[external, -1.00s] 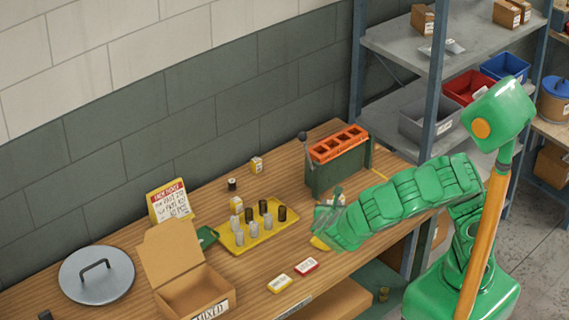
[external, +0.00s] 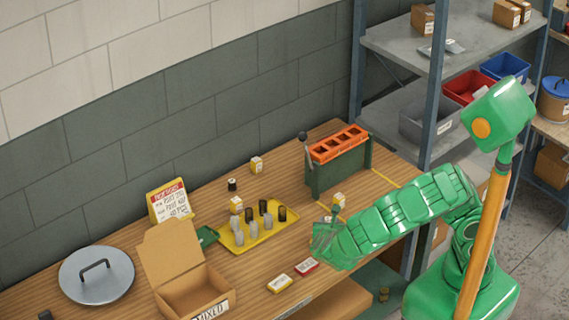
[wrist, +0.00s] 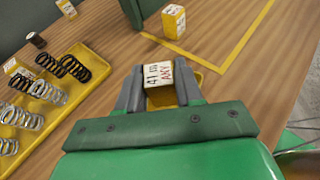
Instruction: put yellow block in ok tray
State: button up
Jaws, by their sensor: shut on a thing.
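My gripper (wrist: 160,88) is shut on a yellow block (wrist: 158,76) with a white top lettered in black and red, seen in the wrist view. In the external view my gripper (external: 325,228) is over the front right of the bench, and the held block is mostly hidden there. A green tray (external: 208,236) lies partly hidden behind the open cardboard box; I cannot read an OK mark on it. A yellow tray (external: 236,248) holds several dark and silver springs, left of my gripper; it also shows in the wrist view (wrist: 60,108).
Another yellow-and-white block (external: 339,200) stands just beyond my gripper, by a yellow line on the bench. The green-and-orange machine (external: 338,165) is behind it.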

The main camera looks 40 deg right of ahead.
jog(key=shift+f, duration=0.9)
jog(key=shift+f, duration=0.1)
jog(key=o, duration=1)
jog(key=v, duration=1.2)
